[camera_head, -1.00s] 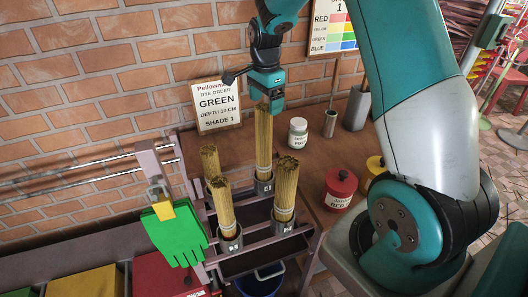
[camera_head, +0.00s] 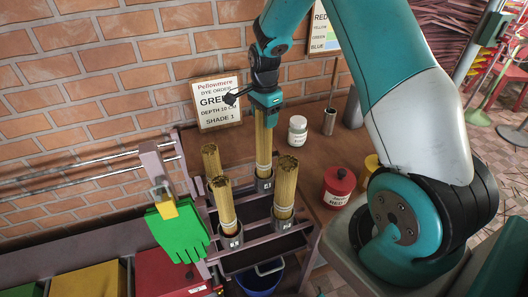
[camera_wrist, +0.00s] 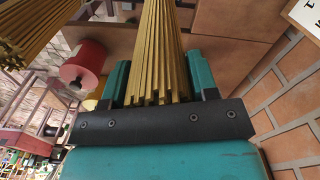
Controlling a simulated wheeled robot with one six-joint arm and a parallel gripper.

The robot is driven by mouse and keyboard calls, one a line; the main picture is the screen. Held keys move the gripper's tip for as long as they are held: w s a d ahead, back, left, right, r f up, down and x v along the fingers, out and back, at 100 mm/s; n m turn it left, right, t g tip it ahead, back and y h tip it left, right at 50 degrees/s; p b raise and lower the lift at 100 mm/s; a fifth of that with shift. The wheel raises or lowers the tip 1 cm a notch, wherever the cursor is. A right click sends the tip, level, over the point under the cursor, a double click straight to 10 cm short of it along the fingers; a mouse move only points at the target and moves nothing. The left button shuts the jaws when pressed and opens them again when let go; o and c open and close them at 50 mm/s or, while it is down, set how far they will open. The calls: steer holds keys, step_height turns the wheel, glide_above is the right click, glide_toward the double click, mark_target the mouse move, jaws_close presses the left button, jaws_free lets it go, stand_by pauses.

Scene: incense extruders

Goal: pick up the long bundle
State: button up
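The long bundle (camera_head: 264,140) is a tall bunch of thin tan sticks. It stands upright in a cup at the back right of the rack and rises above the other bundles. My gripper (camera_head: 264,108) is directly over it, pointing down, with the bundle's top at the fingers. In the wrist view the bundle (camera_wrist: 158,50) runs between the two teal fingers of my gripper (camera_wrist: 159,75).
Shorter bundles stand close by: front left (camera_head: 223,200), front right (camera_head: 286,185) and back left (camera_head: 211,160). A white jar (camera_head: 298,131) and a red jar (camera_head: 338,187) stand to the right. The order sign (camera_head: 217,103) leans behind, against the brick wall.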

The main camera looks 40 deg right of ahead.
steer(key=c, duration=0.3)
step_height(320, 180, up, 31)
steer(key=p, duration=0.7)
steer(key=shift+p, duration=0.4)
stand_by(0.3)
